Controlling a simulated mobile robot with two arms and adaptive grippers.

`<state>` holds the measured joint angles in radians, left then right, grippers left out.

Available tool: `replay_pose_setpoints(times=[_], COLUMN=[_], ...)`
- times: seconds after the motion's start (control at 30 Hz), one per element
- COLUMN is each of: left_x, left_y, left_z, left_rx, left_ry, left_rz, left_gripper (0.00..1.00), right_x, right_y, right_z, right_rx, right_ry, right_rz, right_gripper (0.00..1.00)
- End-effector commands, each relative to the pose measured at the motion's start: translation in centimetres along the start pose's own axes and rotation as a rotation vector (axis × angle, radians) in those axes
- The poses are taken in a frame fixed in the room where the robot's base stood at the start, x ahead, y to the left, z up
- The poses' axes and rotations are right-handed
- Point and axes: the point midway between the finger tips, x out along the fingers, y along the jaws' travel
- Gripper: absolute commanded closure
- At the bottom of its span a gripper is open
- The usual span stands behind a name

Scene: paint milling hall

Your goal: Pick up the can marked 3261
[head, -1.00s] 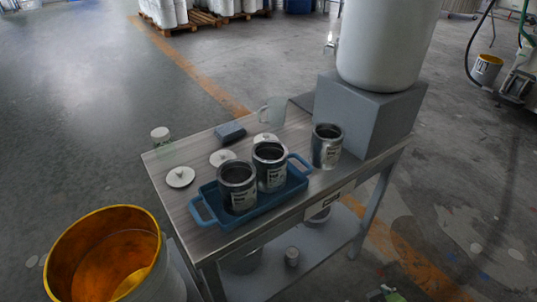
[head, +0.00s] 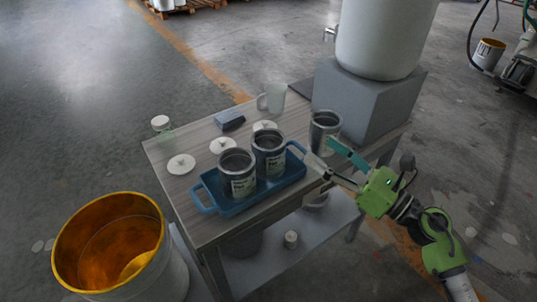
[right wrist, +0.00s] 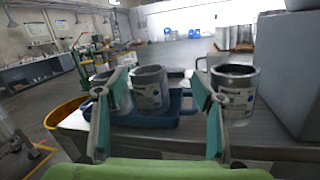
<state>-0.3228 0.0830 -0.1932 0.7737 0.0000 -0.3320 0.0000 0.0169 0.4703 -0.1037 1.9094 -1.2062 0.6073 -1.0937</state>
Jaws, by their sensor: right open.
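Three open metal cans with pale labels are on the table; I cannot read the numbers. The left can (head: 237,172) and the middle can (head: 268,153) stand in a blue tray (head: 226,207). The right can (head: 324,131) stands on the bare tabletop beside the tray. My right gripper (head: 320,147) is open and empty, just in front of the right can. In the right wrist view, the middle can (right wrist: 149,91) shows between the fingers, and the right can (right wrist: 237,92) is partly behind the right finger. My left gripper is not in view.
White lids (head: 181,164), a blue-grey block (head: 229,121), a clear mug (head: 273,98) and a small jar (head: 161,125) are on the table. A grey box (head: 375,105) bears a big pale vessel (head: 385,40) at right. A yellow-lined drum (head: 75,250) stands at front left.

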Motion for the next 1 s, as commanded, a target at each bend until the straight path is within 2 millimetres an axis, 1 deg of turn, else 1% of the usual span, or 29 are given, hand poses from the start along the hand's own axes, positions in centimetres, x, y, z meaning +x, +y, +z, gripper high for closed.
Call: replay_pose_setpoints(times=[0.03, 0.1, 0.23, 0.27, 0.37, 0.5, 0.6, 0.7, 0.87, 1.0], left_x=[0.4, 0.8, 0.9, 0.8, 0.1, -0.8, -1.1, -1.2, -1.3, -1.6], left_y=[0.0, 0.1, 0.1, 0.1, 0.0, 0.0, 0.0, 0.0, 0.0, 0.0], left_z=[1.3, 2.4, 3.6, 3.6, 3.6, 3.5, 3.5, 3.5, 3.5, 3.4], left_rx=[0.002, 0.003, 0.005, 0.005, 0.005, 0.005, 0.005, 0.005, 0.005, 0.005], left_ry=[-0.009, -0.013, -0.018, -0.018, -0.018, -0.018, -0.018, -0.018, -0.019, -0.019], left_rz=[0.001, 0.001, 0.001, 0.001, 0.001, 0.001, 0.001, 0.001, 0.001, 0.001], left_gripper=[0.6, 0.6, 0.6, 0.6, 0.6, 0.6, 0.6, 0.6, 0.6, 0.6], right_x=[0.0, -0.2, -0.2, 0.0, 1.4, 4.2, 5.9, 7.1, 8.0, 10.0], right_y=[0.2, 0.4, 0.7, 0.7, 1.0, 1.4, 1.5, 1.6, 1.7, 2.0], right_z=[-0.9, -2.0, -3.2, -3.3, -3.4, -3.8, -4.2, -4.5, -4.8, -5.1], right_rx=[-0.068, -0.139, -0.204, -0.21, -0.213, -0.209, -0.209, -0.209, -0.21, -0.207], right_ry=[0.051, 0.107, 0.162, 0.167, 0.168, 0.165, 0.165, 0.166, 0.167, 0.165], right_rz=[0.036, 0.079, 0.122, 0.126, 0.13, 0.13, 0.128, 0.128, 0.128, 0.129], right_gripper=[0.38, 0.38, 0.38, 0.38, 0.38, 0.38, 0.38, 0.38, 0.38, 0.38])
